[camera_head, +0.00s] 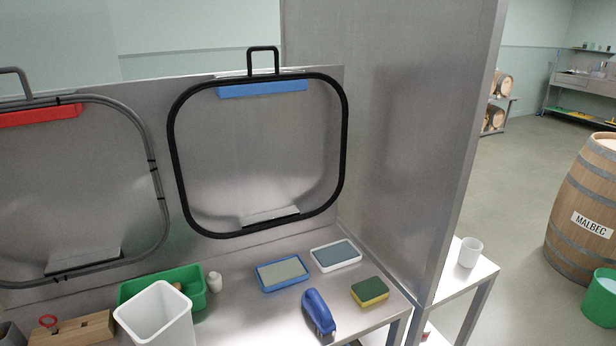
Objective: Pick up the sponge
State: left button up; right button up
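The sponge (370,291) is a small block with a dark green top and a yellow side. It lies flat on the steel table near the table's right front corner. It is fully visible and nothing touches it. Neither of my grippers shows in the head view.
A blue handled tool (319,312) lies left of the sponge. Behind are a blue-rimmed tray (283,287) and a white-rimmed tray (336,267). A white bin (157,316) and green box (195,282) stand left. A steel wall (400,130) rises behind right.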

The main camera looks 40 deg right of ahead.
aim_at(367, 293)
jog(key=z, duration=1.8)
